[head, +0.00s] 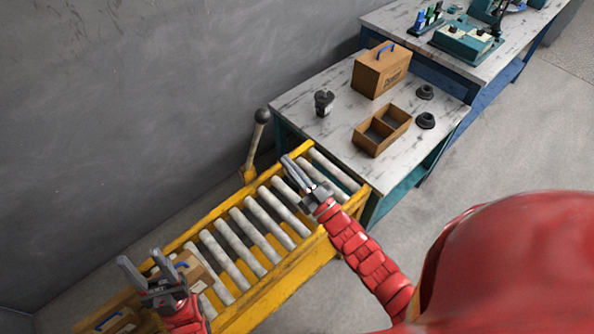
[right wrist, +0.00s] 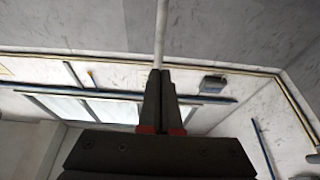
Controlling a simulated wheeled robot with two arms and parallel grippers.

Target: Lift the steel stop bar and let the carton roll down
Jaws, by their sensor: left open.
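A brown carton with a blue handle (head: 195,266) sits on the lower left part of the roller conveyor (head: 290,268), partly hidden by my left gripper (head: 142,268). That gripper is open, its fingers spread beside the carton. A second carton (head: 112,323) shows at the bottom left edge. My right gripper (head: 291,164) is over the conveyor's upper end, with its fingers close together; in the right wrist view the fingertips (right wrist: 161,74) look shut, and a pale rod (right wrist: 161,35) lines up beyond them, held or behind I cannot tell. I cannot pick out the steel stop bar for certain.
A ball-topped lever (head: 258,136) stands at the conveyor's far side, near the wall. The table (head: 322,140) beyond holds a closed carton (head: 382,72), a divided box (head: 382,130), a dark metal part (head: 324,102) and two black round parts. Floor is clear to the right.

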